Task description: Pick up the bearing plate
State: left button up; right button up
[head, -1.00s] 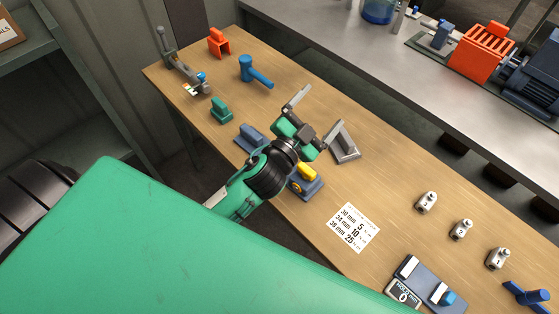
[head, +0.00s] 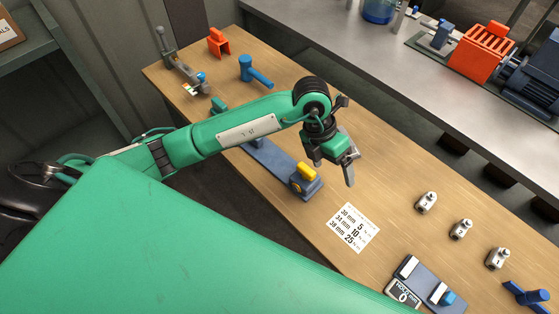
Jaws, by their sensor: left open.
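My left gripper (head: 347,145) is open and empty above the middle of the wooden bench, its arm reaching in from the left. No part shows clearly as the bearing plate; I cannot tell whether the gripper or arm hides it. A long blue fixture (head: 268,158) with a yellow knob (head: 306,172) lies on the near edge, left of and below the gripper, partly covered by my arm. Several small silver blocks (head: 426,202) stand apart on the right of the bench. My right gripper is not in view.
The wooden bench (head: 400,165) is bare right of the gripper. A printed card (head: 352,228) and a blue-grey device with a display (head: 425,284) lie near its front. A blue T-shaped tool (head: 254,72) and orange bracket (head: 218,41) stand at the far left. A grey counter runs behind.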

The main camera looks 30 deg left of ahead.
aim_at(307, 168)
pick_arm(q)
jog(key=w+a+n+y, duration=0.1)
jog(key=w+a+y, duration=0.2)
jog(key=a+y, duration=0.35)
jog(key=shift+t+h, duration=0.4)
jog(key=shift+h, duration=0.55)
jog(key=f, duration=0.2)
jog(key=f+p, duration=0.1)
jog(key=f, duration=0.2)
jog(key=a+f+p, duration=0.1)
jog(key=f, duration=0.2)
jog(key=shift+s, duration=0.15)
jog(key=f+p, duration=0.2)
jog(key=f, duration=0.1)
jog(key=f+p, duration=0.1)
jog(key=shift+d+f, duration=0.15)
jog(key=shift+d, duration=0.2)
jog(key=shift+w+f, duration=0.2)
jog(key=shift+f, duration=0.45)
jog(key=c, duration=1.3)
jog(key=shift+c, duration=1.1)
jog(key=shift+w+r, duration=0.1)
